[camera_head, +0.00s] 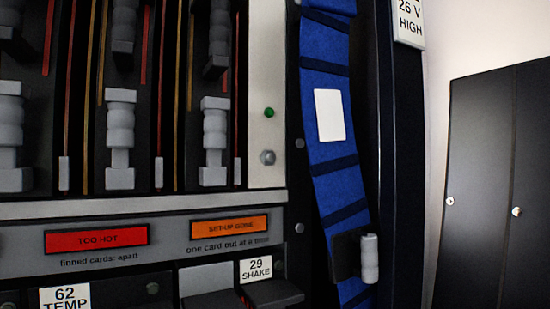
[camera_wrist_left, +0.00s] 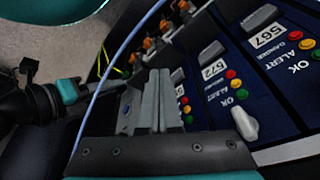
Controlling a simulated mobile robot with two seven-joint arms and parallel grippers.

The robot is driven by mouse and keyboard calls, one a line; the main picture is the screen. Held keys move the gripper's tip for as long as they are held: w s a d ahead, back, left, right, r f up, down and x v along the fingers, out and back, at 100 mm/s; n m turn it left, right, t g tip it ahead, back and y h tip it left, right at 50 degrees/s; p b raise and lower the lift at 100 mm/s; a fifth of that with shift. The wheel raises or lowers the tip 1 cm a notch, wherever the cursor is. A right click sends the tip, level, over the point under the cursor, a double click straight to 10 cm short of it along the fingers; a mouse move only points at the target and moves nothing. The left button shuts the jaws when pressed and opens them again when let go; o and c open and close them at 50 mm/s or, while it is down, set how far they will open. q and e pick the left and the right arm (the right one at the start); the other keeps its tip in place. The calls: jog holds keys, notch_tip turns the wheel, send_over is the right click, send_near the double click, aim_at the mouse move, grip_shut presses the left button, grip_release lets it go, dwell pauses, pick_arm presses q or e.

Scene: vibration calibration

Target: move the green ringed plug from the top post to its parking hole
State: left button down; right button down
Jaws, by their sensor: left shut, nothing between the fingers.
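I cannot make out the green ringed plug, the top post or the parking hole in either view. My left gripper (camera_wrist_left: 157,72) shows in the left wrist view. Its two grey fingers lie together, shut and empty, in front of a dark blue panel (camera_wrist_left: 262,92). Several small orange-and-dark fittings (camera_wrist_left: 165,26) stand in a row beyond the fingertips; their details are too small to tell. No gripper shows in the head view, and I see no right gripper.
A blue cable (camera_wrist_left: 112,62) crosses the left wrist view left of the fingers. A dark teal-banded part (camera_wrist_left: 68,92) lies further left. The head view shows a card rack (camera_head: 120,208), a blue strap (camera_head: 325,170) and dark cabinets (camera_head: 490,180) at the right.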

jog(key=shift+w+a, duration=0.1)
jog(key=shift+w, duration=0.05)
dwell(0.7)
jog(key=c, duration=0.7)
grip_release()
jog(key=shift+o, duration=0.2)
jog(key=shift+r, duration=0.1)
jog(key=p+v, duration=0.4)
jog(key=v, duration=0.1)
jog(key=shift+p, duration=0.3)
